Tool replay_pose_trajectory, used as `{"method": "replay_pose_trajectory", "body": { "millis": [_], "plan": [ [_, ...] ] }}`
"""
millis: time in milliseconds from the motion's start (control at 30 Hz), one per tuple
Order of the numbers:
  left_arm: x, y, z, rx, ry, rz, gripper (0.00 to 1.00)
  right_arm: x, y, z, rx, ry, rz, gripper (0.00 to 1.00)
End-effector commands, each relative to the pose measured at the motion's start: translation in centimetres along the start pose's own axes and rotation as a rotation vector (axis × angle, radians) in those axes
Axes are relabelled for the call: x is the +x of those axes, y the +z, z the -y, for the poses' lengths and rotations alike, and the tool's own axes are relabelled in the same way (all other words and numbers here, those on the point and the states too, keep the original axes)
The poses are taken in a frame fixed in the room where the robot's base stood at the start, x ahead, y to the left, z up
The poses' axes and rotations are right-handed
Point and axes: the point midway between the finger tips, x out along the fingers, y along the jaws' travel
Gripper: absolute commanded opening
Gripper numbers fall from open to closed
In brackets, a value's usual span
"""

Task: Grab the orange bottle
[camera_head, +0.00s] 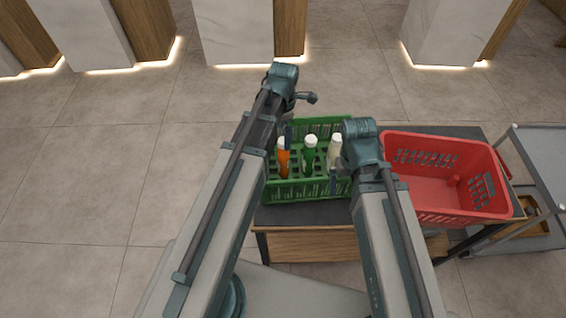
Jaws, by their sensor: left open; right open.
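The orange bottle (284,163) with a white cap stands upright in the left part of a green crate (300,191). A green bottle (310,156) and a pale cream bottle (335,152) stand to its right in the same crate. My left gripper (289,137) is over the crate close to the orange bottle's cap, partly hidden by my arm. It is open and the bottle stands free of it as far as I can see. My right gripper (337,175) is open near the crate's right side, by the cream bottle, and mostly hidden by its own wrist.
The crate stands on a dark-topped table (310,213). A grey cart (540,165) stands at the far right. The floor to the left is clear.

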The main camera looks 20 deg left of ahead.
Motion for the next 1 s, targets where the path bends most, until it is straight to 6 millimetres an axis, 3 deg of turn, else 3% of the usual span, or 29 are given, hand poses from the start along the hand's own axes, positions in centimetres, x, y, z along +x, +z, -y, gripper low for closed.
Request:
{"method": "replay_pose_trajectory", "body": {
  "millis": [33,133,567,1000],
  "plan": [
    [1.5,0.0,0.0,0.0,0.0,0.0,1.0,1.5,-0.1,0.1,0.0,0.0,0.0,1.0],
    [2.8,0.0,0.0,0.0,0.0,0.0,1.0,2.8,-0.2,0.3,0.0,0.0,0.0,1.0],
    [4.0,0.0,-0.1,0.0,0.0,0.0,1.0,4.0,-0.2,0.4,0.0,0.0,0.0,1.0],
    [8.7,0.2,-0.2,0.0,0.0,0.0,1.0,8.7,-0.5,0.8,0.0,0.0,0.0,1.0]
  ]
}}
